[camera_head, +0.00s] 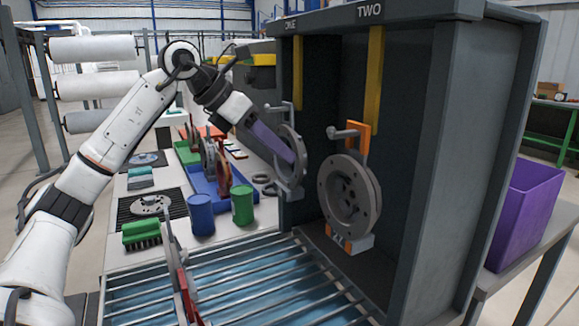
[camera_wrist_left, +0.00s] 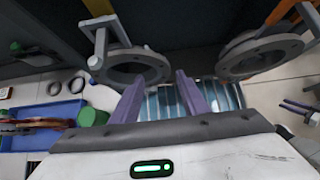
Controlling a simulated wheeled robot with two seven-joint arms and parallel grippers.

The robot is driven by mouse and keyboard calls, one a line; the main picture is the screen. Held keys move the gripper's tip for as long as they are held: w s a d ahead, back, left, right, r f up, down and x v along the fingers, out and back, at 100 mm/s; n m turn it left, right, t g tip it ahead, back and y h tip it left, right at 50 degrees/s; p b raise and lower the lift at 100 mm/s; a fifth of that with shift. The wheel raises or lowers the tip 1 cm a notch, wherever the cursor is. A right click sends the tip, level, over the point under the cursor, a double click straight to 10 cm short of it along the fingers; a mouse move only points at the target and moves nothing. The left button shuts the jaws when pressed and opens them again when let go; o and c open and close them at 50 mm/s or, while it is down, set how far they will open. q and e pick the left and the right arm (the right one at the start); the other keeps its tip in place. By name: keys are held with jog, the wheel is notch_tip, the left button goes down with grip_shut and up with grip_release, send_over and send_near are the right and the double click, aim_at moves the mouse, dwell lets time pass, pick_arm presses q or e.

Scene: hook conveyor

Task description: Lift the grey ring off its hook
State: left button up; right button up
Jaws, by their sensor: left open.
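A grey ring (camera_head: 290,162) hangs on a grey hook under the sign ONE. It also shows in the left wrist view (camera_wrist_left: 100,69). A second grey ring (camera_head: 345,195) hangs under the sign TWO on a hook with orange parts, and it shows at the right of the left wrist view (camera_wrist_left: 262,57). My left gripper (camera_head: 289,158) is at the first ring, its purple fingers open. In the left wrist view its fingertips (camera_wrist_left: 160,74) lie at the ring's right rim; I cannot tell whether the rim is between them. Purple pieces (camera_wrist_left: 300,108) there may be my right gripper, unclear.
The dark cabinet (camera_head: 455,150) stands around the hooks. A roller conveyor (camera_head: 240,285) runs below. Blue (camera_head: 201,215) and green (camera_head: 242,205) cylinders and a blue tray (camera_head: 205,187) stand on the left bench. A purple bin (camera_head: 525,210) is at right.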

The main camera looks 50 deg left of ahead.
aim_at(296, 162)
pick_arm(q)
jog(key=x, duration=0.5)
jog(key=shift+w+d+r, duration=0.1)
jog(key=shift+d, duration=0.15)
jog(key=shift+r, duration=0.1)
grip_shut()
